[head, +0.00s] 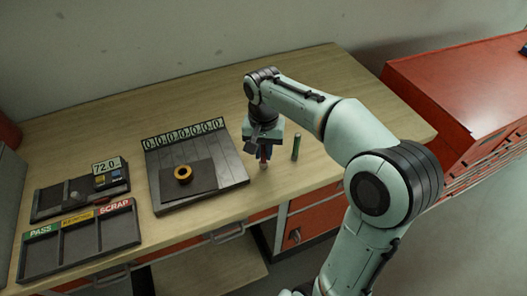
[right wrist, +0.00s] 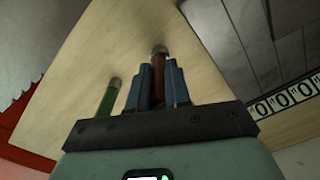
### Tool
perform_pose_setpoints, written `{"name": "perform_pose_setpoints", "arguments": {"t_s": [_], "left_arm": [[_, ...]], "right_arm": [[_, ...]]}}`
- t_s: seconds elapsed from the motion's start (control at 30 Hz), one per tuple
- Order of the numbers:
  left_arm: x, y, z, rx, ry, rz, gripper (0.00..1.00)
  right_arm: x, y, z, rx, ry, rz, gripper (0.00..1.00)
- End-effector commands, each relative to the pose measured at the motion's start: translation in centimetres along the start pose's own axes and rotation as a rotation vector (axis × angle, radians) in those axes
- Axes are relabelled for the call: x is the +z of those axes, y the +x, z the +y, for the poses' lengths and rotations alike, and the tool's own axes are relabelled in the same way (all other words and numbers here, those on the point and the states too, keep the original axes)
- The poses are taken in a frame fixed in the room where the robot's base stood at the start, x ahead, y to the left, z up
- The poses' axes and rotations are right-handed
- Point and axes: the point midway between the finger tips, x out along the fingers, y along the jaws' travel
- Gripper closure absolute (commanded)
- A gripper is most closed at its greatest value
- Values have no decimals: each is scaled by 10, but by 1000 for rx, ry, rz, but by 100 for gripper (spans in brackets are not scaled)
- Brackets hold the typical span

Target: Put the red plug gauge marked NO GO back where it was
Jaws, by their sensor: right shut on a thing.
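My right gripper (head: 263,150) points down over the wooden bench near its front edge, to the right of the dark tray. It is shut on the red plug gauge (right wrist: 158,72), which stands upright between the blue fingers in the right wrist view. In the head view the gauge (head: 264,162) shows just below the fingers; whether its lower end touches the bench I cannot tell. Its marking cannot be read. A green plug gauge (head: 296,147) stands upright just to the right, also in the right wrist view (right wrist: 108,97). My left gripper is not in view.
A dark tray (head: 220,182) with number plates along its back holds a brass ring (head: 183,174). To the left are a three-part bin (head: 80,244) marked PASS and SCRAP, and a small tray (head: 50,203) with a 72.0 display. A red cabinet (head: 430,85) stands right. The bench behind is clear.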

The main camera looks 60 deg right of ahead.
Motion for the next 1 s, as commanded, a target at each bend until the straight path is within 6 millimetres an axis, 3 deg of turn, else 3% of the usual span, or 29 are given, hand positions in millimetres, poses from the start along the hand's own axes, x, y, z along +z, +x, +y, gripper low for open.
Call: {"name": "perform_pose_setpoints", "arguments": {"t_s": [0.43, 0.47, 0.5, 0.53, 0.83, 1.0], "left_arm": [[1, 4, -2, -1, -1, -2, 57], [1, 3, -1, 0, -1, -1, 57], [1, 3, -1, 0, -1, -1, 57], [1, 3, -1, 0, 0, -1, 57], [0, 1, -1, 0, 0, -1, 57], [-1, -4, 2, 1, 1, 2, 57]], "right_arm": [[0, 8, 0, 0, 0, 1, 100], [0, 7, 0, 0, 0, 0, 72], [0, 6, 0, 0, 0, 0, 59], [0, 6, 0, 0, 0, 0, 57], [0, 4, 0, -1, 0, 1, 57], [-1, -15, -1, -3, -1, 4, 57]]}}
